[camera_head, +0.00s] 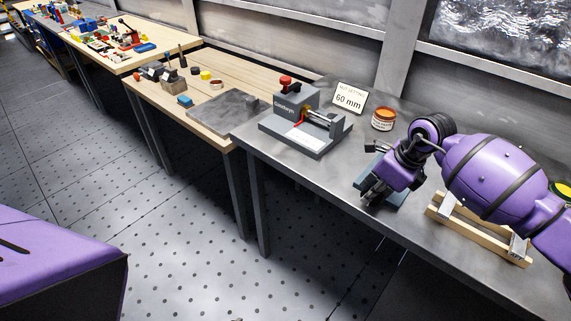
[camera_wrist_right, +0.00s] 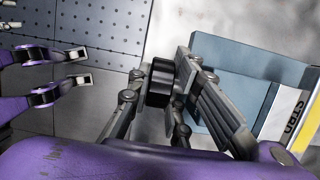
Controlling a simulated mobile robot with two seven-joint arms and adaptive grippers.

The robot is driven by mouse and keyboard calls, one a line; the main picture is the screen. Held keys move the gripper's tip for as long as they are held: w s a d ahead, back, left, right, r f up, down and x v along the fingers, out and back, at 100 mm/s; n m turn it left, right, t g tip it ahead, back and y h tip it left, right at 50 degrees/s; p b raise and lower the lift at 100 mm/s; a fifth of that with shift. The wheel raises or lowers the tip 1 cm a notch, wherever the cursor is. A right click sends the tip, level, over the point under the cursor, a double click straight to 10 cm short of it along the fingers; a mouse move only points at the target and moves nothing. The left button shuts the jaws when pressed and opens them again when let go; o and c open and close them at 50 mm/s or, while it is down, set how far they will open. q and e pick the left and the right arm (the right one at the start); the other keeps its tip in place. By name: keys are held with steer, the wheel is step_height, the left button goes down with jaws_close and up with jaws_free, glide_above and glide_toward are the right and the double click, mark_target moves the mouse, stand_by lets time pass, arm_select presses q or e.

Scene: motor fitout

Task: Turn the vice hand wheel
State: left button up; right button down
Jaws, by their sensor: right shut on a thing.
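My right gripper (camera_head: 371,190) is low over the front part of the grey bench. In the right wrist view its dark fingers (camera_wrist_right: 163,95) are shut on a short black cylinder (camera_wrist_right: 158,82), which looks like the vice hand wheel. The fingers hide part of it, and how far it has turned cannot be told. A blue-grey body (camera_wrist_right: 232,80), apparently the vice, lies just right of the fingers; its blue part (camera_head: 397,196) shows beneath the gripper in the head view.
A grey device (camera_head: 290,128) with a red knob, a "60 mm" sign (camera_head: 348,98) and an orange-topped tin (camera_head: 383,119) stand behind left. A wooden cradle (camera_head: 485,239) is under my right arm. A "STBD" label (camera_wrist_right: 295,115) is close by. The bench's front edge is near.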

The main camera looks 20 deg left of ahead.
steer(key=shift+w+a+g+h, duration=0.2)
steer(key=shift+g+h, duration=0.2)
steer(key=shift+h, duration=0.6)
steer(key=h, duration=0.1)
steer(key=h+b, duration=0.1)
steer(key=h, duration=0.1)
steer(key=shift+a+f+g+b, duration=0.2)
steer(key=shift+g+b, duration=0.1)
steer(key=shift+g, duration=0.1)
arm_select(q)
steer(key=shift+s+a+f, duration=0.15)
steer(key=shift+s+f, duration=0.2)
steer(key=shift+f, duration=0.2)
steer(key=shift+s+a+f, duration=0.1)
steer(key=shift+s+f, duration=0.2)
steer(key=shift+f, duration=0.2)
arm_select(e)
steer(key=shift+s+h, duration=0.1)
steer(key=shift+h, duration=0.2)
arm_select(q)
steer(key=shift+w+a+r, duration=0.1)
steer(key=shift+w+r, duration=0.05)
steer(key=shift+r, duration=0.05)
arm_select(e)
steer(key=shift+r, duration=0.1)
